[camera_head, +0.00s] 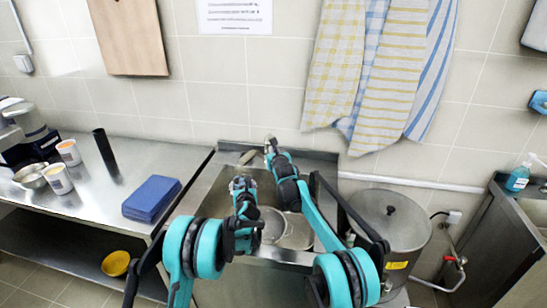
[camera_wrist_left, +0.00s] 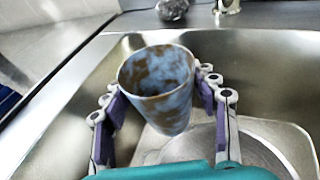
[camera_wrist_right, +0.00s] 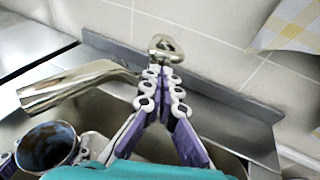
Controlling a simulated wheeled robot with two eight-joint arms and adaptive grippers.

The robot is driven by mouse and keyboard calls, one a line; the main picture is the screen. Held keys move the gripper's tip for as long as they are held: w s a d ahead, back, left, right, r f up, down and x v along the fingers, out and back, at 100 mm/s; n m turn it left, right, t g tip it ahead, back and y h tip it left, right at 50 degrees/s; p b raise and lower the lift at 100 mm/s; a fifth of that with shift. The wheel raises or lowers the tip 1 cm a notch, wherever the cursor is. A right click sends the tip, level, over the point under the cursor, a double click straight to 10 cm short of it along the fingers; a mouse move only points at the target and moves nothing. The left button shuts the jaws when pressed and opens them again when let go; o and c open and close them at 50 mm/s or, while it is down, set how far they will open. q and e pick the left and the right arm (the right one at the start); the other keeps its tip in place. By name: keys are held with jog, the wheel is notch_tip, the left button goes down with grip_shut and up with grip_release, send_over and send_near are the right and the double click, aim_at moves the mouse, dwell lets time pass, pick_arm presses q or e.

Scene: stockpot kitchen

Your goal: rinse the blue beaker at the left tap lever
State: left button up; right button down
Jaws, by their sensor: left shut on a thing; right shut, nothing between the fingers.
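The blue beaker (camera_wrist_left: 172,108), with brown stains, is held upright or slightly tilted between the fingers of my left gripper (camera_head: 243,184), above the sink. Its stained inside also shows in the right wrist view (camera_wrist_right: 47,146), lower left. The metal tap spout (camera_wrist_right: 75,85) reaches over the sink and is apart from the beaker. My right gripper (camera_head: 270,147) is shut and empty at the back of the sink. Its fingertips (camera_wrist_right: 162,76) are right by the rounded metal tap lever (camera_wrist_right: 166,44); I cannot tell whether they touch it.
A lidded stockpot (camera_head: 390,215) stands to the right. Towels (camera_head: 375,70) hang above.

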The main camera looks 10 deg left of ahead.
jog(key=shift+r, duration=0.15)
jog(key=shift+w+a+r, duration=0.1)
jog(key=shift+w+r, duration=0.25)
jog(key=shift+r, duration=0.45)
jog(key=shift+f, duration=0.1)
